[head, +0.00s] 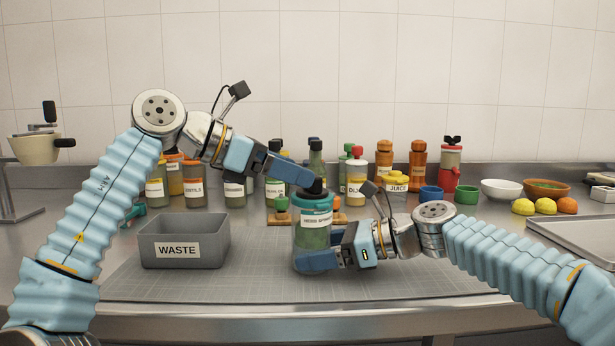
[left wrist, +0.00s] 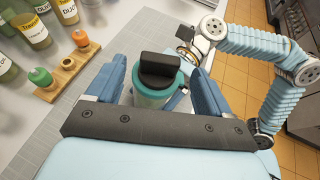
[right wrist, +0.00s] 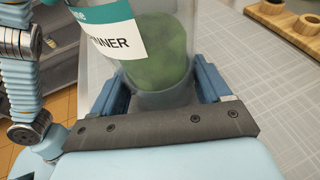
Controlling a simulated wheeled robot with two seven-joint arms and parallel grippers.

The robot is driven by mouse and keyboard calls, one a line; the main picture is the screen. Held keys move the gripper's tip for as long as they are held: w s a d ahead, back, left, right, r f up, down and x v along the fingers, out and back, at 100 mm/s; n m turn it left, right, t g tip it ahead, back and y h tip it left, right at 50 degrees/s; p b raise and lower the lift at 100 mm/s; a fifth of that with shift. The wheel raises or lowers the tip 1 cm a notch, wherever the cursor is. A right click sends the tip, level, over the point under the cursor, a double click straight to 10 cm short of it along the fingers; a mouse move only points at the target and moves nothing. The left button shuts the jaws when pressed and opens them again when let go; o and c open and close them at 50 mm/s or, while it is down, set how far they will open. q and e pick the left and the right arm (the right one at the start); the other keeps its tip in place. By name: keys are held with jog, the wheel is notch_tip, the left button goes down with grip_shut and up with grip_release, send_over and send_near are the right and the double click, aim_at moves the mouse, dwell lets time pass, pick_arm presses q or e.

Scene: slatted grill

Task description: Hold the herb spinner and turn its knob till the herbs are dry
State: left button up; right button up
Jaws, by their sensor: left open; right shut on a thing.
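The herb spinner (head: 314,235) stands upright on the grey mat, a clear jar with green herbs inside, a teal lid and a label. Its black knob (left wrist: 158,72) sits on top of the lid. My right gripper (head: 312,262) is shut on the lower part of the jar; the right wrist view shows its fingers on both sides of the jar base (right wrist: 165,92). My left gripper (head: 312,186) is at the knob from above. In the left wrist view its open fingers stand on either side of the knob, with gaps visible. How wet the herbs are cannot be told.
A grey WASTE bin (head: 185,243) stands on the mat to the left. Bottles and jars line the back, with a wooden holder (left wrist: 68,78) behind the spinner. Bowls, lemons and a tray (head: 580,240) are at the right. The front of the mat (head: 230,285) is clear.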

pick_arm(q)
jog(key=v, duration=0.7)
jog(key=shift+a, duration=0.25)
jog(key=shift+s, duration=0.1)
jog(key=shift+c, duration=0.5)
